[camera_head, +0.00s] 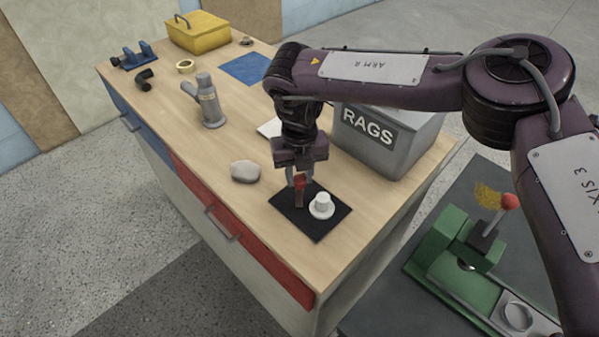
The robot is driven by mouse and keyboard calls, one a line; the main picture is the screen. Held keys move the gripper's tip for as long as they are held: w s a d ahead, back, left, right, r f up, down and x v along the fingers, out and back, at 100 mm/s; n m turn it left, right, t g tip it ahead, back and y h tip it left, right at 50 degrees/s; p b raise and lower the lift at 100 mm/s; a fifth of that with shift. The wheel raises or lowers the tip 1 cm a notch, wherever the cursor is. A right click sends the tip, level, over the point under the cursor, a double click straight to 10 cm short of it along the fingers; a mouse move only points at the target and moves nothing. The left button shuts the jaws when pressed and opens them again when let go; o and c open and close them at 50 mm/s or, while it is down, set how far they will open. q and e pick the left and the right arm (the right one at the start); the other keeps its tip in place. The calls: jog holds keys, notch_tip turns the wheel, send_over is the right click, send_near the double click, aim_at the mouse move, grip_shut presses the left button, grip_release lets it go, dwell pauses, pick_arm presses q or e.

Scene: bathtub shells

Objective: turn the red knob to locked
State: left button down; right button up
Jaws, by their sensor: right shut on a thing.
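A red ball knob (510,201) sits on the end of a short lever on the green machine (452,242) at the right. The knob is apart from both of my grippers; whether it is locked, I cannot tell. My right gripper (300,180) points down over the black mat (325,227) on the workbench, shut on a small brown piece with a red top (299,195). The piece's lower end is at or just above the mat; contact is unclear. My left gripper is not in view.
A white flanged cap (322,205) is right beside the held piece. A grey RAGS bin (395,140) stands behind it. A grey stone-like lump (245,171), a grey fitting (209,103) and a yellow box (197,33) are on the workbench (180,125). Its front left is clear.

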aim_at(300, 178)
jog(key=n, duration=0.4)
jog(key=shift+n, duration=0.3)
jog(key=n, duration=0.4)
jog(key=shift+r+n, duration=0.1)
jog(key=shift+n, duration=0.2)
jog(key=o, duration=1)
notch_tip(300, 178, up, 7)
jog(key=shift+f+b, duration=0.2)
jog(key=shift+b, duration=0.45)
jog(key=shift+r, duration=0.55)
